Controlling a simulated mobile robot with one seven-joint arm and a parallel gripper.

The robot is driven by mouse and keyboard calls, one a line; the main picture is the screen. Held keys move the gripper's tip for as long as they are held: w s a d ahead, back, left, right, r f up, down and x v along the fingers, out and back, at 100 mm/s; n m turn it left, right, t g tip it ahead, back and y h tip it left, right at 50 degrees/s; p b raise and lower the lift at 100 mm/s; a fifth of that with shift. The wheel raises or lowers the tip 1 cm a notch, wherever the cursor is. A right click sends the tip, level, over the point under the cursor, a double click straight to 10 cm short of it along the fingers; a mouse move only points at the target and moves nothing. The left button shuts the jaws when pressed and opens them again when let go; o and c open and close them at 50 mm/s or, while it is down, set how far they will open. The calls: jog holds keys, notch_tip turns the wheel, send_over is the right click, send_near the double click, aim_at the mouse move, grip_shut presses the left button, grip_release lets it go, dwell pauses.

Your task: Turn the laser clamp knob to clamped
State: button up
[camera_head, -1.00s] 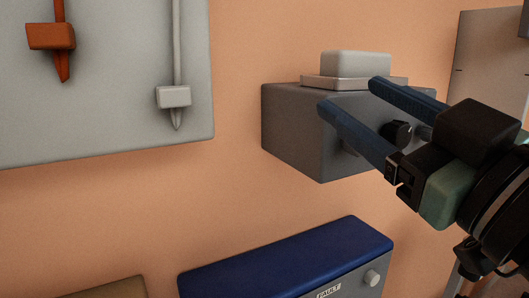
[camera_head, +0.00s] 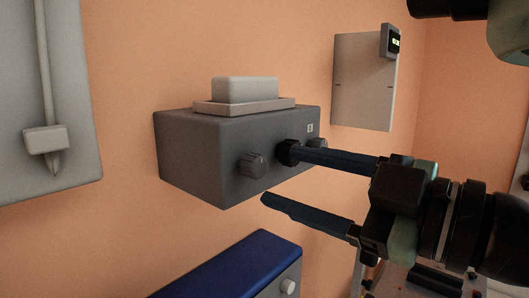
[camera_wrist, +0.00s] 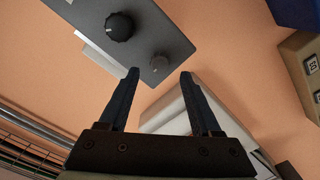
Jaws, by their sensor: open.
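A dark grey box (camera_head: 190,150) is fixed to the wall in the head view. I cannot tell which is the laser clamp knob. My gripper (camera_head: 283,177) is open and empty in front of this face, its upper fingertip overlapping the black knob. Contact is unclear.
A pale block (camera_head: 245,89) sits on top of the grey box. A blue-topped box (camera_head: 235,268) is below it. A light wall panel (camera_head: 362,85) with a small display is at right, and a grey board (camera_head: 75,120) with a hanging pointer at left.

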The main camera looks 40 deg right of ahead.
aim_at(261, 168)
jog(key=w+p, duration=0.1)
jog(key=w, duration=0.4)
jog(key=shift+a, duration=0.2)
grip_shut()
